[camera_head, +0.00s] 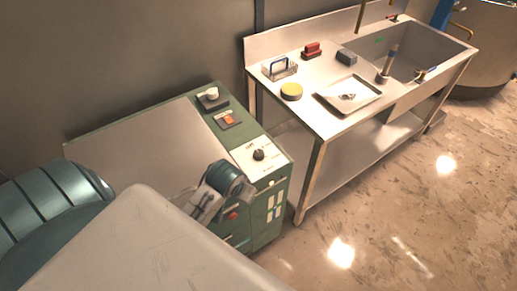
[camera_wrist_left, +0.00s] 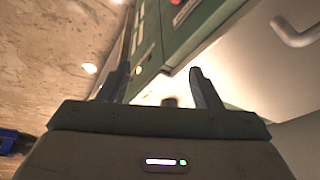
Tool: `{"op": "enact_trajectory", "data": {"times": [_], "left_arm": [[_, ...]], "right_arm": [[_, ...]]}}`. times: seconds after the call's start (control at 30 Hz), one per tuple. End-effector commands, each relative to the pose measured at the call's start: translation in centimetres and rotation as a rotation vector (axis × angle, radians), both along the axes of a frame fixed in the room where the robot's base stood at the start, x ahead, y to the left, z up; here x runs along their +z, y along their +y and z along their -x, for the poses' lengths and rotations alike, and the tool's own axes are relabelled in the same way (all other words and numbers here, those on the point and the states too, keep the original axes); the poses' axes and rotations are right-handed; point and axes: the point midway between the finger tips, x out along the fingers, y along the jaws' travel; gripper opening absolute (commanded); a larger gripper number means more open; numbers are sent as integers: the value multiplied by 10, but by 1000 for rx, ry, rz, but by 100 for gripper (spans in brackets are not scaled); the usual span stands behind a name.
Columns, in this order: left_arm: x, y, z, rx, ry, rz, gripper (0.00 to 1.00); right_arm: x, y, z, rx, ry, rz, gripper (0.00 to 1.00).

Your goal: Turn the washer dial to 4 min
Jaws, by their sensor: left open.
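The washer is a green cabinet (camera_head: 264,212). A black dial (camera_head: 258,154) stands on the white panel (camera_head: 245,162) at the right end of its top. My left gripper's end of the arm is just left of and in front of the dial in the head view; its fingertips are hard to make out there. In the left wrist view my left gripper (camera_wrist_left: 158,80) has its fingers apart with nothing held. A dark blurred shape, perhaps the dial, shows low between them against a bright surface. The dial's setting is too small to read. My right gripper is not in view.
A small dish (camera_head: 212,97) and an orange item (camera_head: 229,119) sit on the cabinet's rear edge. A steel sink table (camera_head: 310,115) stands to the right, with a tray (camera_head: 348,94), a yellow round sponge (camera_head: 291,91) and a red brush (camera_head: 312,49).

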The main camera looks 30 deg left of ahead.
Motion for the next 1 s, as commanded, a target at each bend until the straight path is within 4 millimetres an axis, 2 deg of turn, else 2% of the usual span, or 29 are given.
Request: {"op": "enact_trajectory", "data": {"times": [0.03, 0.2, 0.3, 0.4, 0.57, 0.67, 1.0], "left_arm": [[4, 5, -18, 24, -10, 2, 58], [16, 23, -83, 129, -33, 20, 58], [27, 34, -117, 192, -45, 34, 58], [37, 42, -140, 238, -54, 45, 58], [43, 48, -157, 273, -58, 53, 58], [37, 50, -161, 278, -56, 55, 58], [-18, 59, -181, 276, -55, 55, 58]], "right_arm": [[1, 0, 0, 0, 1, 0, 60], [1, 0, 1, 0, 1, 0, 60], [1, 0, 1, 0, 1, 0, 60], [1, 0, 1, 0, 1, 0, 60], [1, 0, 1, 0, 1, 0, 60], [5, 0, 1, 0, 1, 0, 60], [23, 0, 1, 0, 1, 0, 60]]}}
